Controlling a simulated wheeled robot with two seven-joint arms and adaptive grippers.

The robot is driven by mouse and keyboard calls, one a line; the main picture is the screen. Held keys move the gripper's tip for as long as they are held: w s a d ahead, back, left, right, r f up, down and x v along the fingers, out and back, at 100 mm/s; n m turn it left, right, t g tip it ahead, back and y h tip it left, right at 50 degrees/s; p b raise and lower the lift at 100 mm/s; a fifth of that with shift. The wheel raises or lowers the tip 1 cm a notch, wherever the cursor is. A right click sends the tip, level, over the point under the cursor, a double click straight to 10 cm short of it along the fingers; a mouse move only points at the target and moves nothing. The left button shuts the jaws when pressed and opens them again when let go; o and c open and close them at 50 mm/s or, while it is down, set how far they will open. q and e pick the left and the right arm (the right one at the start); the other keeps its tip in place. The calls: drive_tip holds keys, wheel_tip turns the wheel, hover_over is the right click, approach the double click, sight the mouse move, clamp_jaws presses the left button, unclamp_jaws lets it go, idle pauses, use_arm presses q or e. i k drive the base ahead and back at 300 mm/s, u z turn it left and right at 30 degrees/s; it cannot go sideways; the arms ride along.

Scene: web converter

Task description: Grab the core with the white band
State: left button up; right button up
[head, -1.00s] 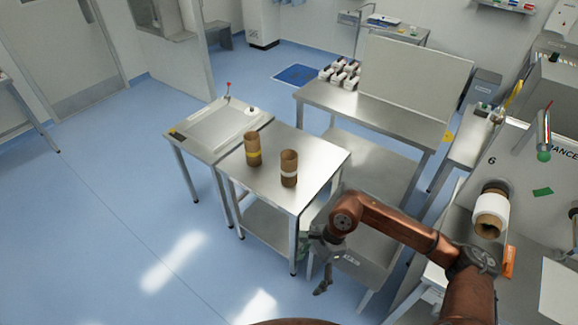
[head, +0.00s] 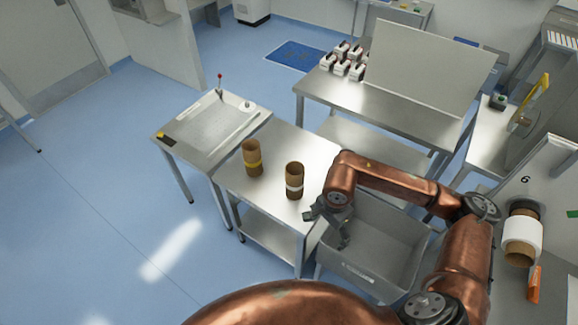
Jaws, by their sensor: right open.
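My right gripper (head: 327,230) is open and empty, just right of and nearer than the white-banded core, by the table's right edge. It appears apart from the core. My left gripper is not in view.
A grey bin (head: 385,238) sits right of the table, under my right arm. A second bench (head: 350,101) with several small white boxes (head: 342,58) and an upright panel (head: 425,70) stands behind. A roll (head: 522,235) is mounted at far right. Floor at left is clear.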

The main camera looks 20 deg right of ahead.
sight(294, 171)
drive_tip(key=i, duration=1.15)
